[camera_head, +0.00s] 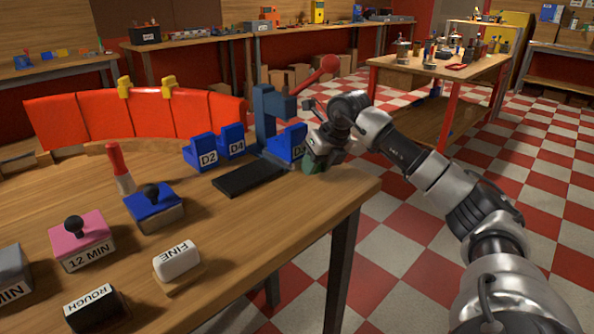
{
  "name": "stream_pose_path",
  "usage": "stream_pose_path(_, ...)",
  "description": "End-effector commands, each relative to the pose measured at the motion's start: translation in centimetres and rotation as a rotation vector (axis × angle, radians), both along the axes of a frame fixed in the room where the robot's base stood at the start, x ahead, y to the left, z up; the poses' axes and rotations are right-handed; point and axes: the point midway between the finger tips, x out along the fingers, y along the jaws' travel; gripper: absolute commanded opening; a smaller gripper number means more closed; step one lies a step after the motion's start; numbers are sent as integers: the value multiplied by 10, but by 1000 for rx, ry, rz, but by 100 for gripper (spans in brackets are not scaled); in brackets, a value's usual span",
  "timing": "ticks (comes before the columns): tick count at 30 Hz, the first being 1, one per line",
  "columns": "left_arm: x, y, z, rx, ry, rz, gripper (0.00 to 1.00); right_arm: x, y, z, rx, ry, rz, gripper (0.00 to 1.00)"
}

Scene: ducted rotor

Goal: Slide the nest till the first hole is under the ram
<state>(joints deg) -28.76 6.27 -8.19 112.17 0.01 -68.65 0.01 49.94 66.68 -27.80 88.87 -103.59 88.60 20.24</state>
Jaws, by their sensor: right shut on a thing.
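A blue arbor press (265,118) with a red-balled lever (329,64) stands near the far right part of the wooden bench. A black flat plate (250,177) lies in front of its base. My right gripper (316,160) is at the bench's right edge, right of the press, shut on a small green part (312,167) that it mostly hides. I cannot tell for certain that this green part is the nest. The holes cannot be made out, and the ram's lower end is unclear behind the blue bins. My left gripper is not in view.
Blue bins, including D2 (200,152) and D4 (231,141), stand beside the press. A red curved segment (140,118) with yellow clamps is behind. Knobbed blocks, a red-and-white marker-like piece (119,168) and the FINE block (177,261) occupy the left and front.

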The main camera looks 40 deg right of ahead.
Motion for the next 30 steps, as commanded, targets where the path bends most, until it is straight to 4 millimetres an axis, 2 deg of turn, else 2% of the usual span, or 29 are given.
stream_pose_path(11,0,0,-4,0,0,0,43,0,-4,0,2,-1,6,0)
stream_pose_path(12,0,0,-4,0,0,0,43,0,-4,0,1,-1,6,40)
stream_pose_path(16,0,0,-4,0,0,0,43,0,-4,0,1,-1,6,58)
stream_pose_path(25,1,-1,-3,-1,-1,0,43,0,-4,1,0,-1,4,58)
stream_pose_path(30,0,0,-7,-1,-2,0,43,-7,-7,19,0,-4,4,58)
